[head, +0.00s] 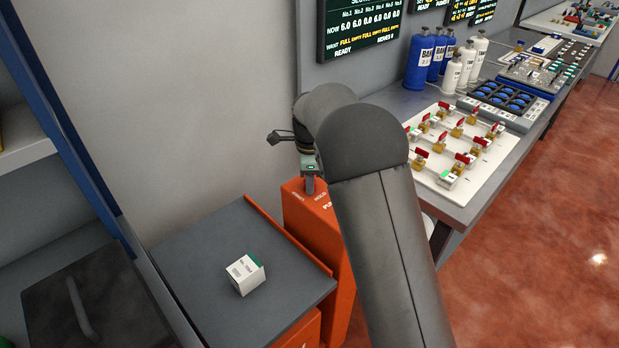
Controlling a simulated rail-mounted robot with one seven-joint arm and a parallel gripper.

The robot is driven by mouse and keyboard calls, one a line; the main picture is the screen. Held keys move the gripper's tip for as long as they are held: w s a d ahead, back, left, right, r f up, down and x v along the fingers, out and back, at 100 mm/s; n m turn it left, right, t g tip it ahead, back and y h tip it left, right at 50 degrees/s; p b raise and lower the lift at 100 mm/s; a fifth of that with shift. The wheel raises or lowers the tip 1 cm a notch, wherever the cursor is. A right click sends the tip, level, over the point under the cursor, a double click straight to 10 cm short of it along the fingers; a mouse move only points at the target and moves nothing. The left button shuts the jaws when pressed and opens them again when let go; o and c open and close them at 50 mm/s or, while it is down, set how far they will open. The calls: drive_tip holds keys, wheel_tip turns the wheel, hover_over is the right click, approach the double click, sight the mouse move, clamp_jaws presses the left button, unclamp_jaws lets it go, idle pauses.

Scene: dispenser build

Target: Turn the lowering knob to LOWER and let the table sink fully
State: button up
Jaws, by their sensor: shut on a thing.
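The orange control housing (312,222) stands near the middle of the head view, with white lettering on its top face. My gripper (309,179) points down onto that top face and is shut on what appears to be the lowering knob. The knob is mostly hidden by the gripper and my arm, so its setting cannot be read. The table (215,255) has a dark grey top and orange sides, and sits directly left of the housing. A small white box with a green patch (245,274) rests on the table top.
A dark case with a handle (85,310) and a blue-edged shelf frame (75,130) stand at the left. To the right, a long bench (440,205) carries a valve board (455,150) and blue cylinders (419,62). The red floor at the right is clear.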

drive_tip(key=shift+m, duration=0.3)
drive_tip(key=o, duration=1)
wheel_tip(320, 180, up, 18)
drive_tip(key=shift+f, duration=0.25)
drive_tip(key=shift+s+d, duration=0.1)
drive_tip(key=s+d+f+n, duration=0.2)
drive_tip(key=s+d+n, duration=0.6)
drive_tip(key=s+d, duration=0.55)
drive_tip(key=s+d+f+n, duration=0.1)
drive_tip(key=s+f+n, duration=0.2)
drive_tip(key=s, duration=0.4)
drive_tip(key=s+d+f+n, duration=0.1)
drive_tip(key=s+f+n, duration=0.2)
drive_tip(key=s, duration=0.4)
drive_tip(key=s+d+f+n, duration=0.1)
drive_tip(key=s+f+n, duration=0.3)
drive_tip(key=s, duration=0.3)
drive_tip(key=shift+s+d+f+t, duration=0.25)
drive_tip(key=shift+s+t, duration=0.05)
drive_tip(key=shift+s, duration=0.05)
